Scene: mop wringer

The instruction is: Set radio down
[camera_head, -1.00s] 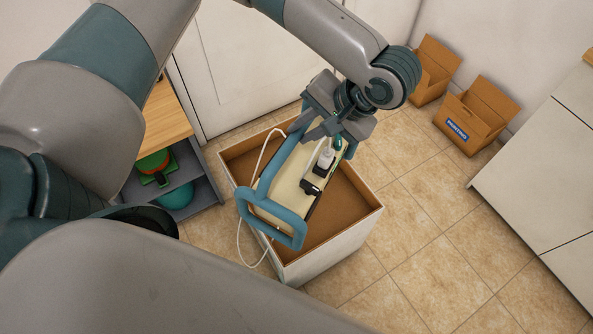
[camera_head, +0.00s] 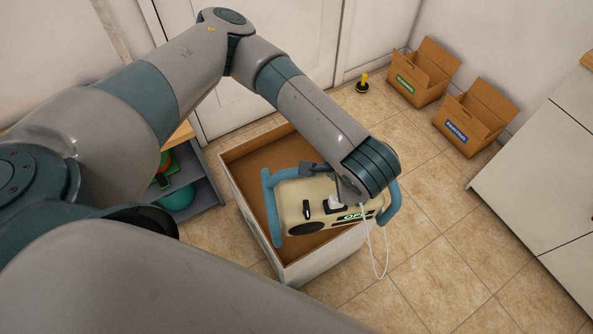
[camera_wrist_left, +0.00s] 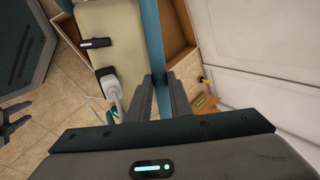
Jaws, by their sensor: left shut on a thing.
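The radio (camera_head: 325,205) is a cream box with a blue tubular frame, dark round parts on its face and a white cord. In the head view it hangs over the open box (camera_head: 253,222), its right side reaching past the rim. My left gripper (camera_wrist_left: 158,82) is shut on the radio's blue bar in the left wrist view. In the head view its wrist hides part of the radio's top. My right gripper (camera_wrist_left: 30,112) shows at the left edge of the wrist view, fingers apart and empty.
Two cardboard boxes (camera_head: 421,75) (camera_head: 474,120) stand by the wall at upper right. A small yellow-and-black object (camera_head: 362,83) is on the floor. A shelf (camera_head: 205,190) with colourful items is at left, a white cabinet (camera_head: 545,165) at right.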

